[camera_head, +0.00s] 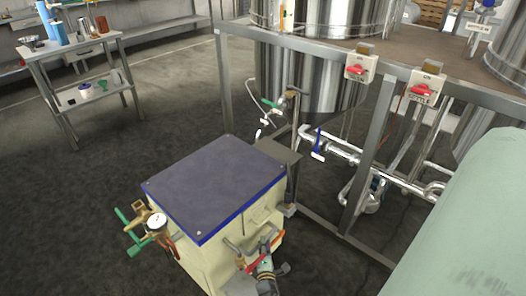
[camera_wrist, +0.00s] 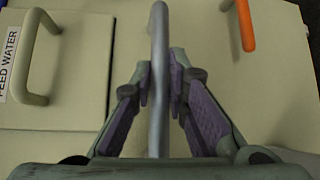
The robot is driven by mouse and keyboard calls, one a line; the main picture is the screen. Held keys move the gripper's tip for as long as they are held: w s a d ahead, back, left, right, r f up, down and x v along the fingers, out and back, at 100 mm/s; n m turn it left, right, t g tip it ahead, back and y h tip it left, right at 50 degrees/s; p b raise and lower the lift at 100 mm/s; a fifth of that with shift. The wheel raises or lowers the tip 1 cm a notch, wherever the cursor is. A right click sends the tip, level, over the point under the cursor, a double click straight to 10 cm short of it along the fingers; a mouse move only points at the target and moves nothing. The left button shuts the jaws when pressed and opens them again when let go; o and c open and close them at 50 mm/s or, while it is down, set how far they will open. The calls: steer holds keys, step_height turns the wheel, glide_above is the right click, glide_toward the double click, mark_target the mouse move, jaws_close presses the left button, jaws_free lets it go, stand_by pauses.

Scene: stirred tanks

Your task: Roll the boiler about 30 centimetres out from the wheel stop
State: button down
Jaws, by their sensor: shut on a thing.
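The boiler (camera_head: 210,190) is a cream box with a dark, blue-edged top, standing on the floor in the middle of the head view. Its cream front fills much of the wrist view (camera_wrist: 85,75). My gripper (camera_head: 264,250) is at the boiler's near right side. In the wrist view my gripper (camera_wrist: 160,85) has its purple-padded fingers on both sides of a grey bar handle (camera_wrist: 159,40) and is shut on it. The boiler's wheels are hidden, and I cannot make out the wheel stop.
A steel frame (camera_head: 372,150) with tanks and pipes stands close behind and right of the boiler. A gauge with green-handled valves (camera_head: 155,222) sticks out from its left side. A steel trolley (camera_head: 75,60) stands far left. The dark floor between is clear.

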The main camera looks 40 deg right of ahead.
steer(key=shift+s+d+f, duration=0.1)
steer(key=shift+s+d, duration=0.35)
steer(key=c, duration=1.8)
jaws_free()
steer(key=shift+f, duration=0.1)
steer(key=shift+o, duration=1.2)
steer(key=shift+w+a, duration=0.1)
steer(key=shift+w, duration=0.05)
steer(key=shift+a, duration=0.1)
steer(key=v, duration=0.7)
steer(key=shift+a, duration=0.15)
